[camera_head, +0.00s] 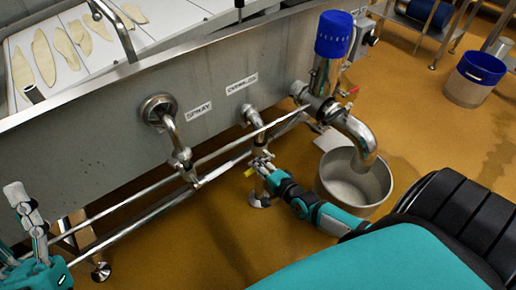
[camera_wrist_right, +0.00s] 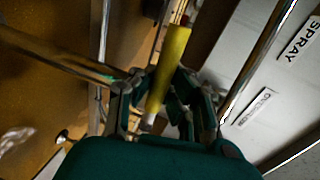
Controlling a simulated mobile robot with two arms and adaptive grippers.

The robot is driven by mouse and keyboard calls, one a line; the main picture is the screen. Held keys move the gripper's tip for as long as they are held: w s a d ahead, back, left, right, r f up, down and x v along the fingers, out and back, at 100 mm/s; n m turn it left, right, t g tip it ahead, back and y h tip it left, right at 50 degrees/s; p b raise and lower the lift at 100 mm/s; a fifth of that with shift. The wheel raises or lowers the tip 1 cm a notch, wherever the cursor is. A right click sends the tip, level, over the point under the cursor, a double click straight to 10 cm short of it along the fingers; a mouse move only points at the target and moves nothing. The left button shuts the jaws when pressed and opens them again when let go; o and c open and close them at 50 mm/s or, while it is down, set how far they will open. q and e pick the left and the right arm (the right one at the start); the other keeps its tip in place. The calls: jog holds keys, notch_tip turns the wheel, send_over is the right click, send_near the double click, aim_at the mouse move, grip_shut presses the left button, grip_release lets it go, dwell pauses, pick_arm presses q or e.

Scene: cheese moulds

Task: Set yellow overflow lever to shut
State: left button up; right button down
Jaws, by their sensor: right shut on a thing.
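The yellow overflow lever (camera_head: 249,172) shows as a small yellow piece at my right gripper (camera_head: 262,163), on the pipe below the overflow label (camera_head: 241,84). In the right wrist view the yellow lever (camera_wrist_right: 172,66) lies lengthwise between the fingers of my right gripper (camera_wrist_right: 158,88), which is shut on it. The overflow pipe (camera_head: 257,126) comes out of the tank wall and bends down; the valve body is mostly hidden by the gripper. My left gripper (camera_head: 17,193) is at the far left, away from the lever; its jaw opening is unclear.
A spray pipe (camera_head: 170,128) stands to the left, and horizontal rails (camera_head: 222,153) run along the tank (camera_head: 100,135). At right are a large outlet pipe (camera_head: 351,130) with a red lever (camera_head: 354,90) and a metal bucket (camera_head: 338,180). A blue-rimmed bin (camera_head: 473,84) stands farther off.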

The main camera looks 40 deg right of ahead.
jog(key=shift+s+f+m, duration=0.1)
jog(key=shift+s+m, duration=0.1)
jog(key=shift+m, duration=0.1)
jog(key=c, duration=1.4)
grip_release()
jog(key=shift+s+d, duration=0.1)
jog(key=shift+d, duration=0.05)
jog(key=shift+o, duration=0.8)
jog(key=shift+r, duration=0.2)
jog(key=a+v, duration=0.1)
jog(key=v, duration=1)
jog(key=shift+s+d, duration=0.35)
jog(key=shift+d, duration=0.2)
jog(key=shift+r, duration=0.1)
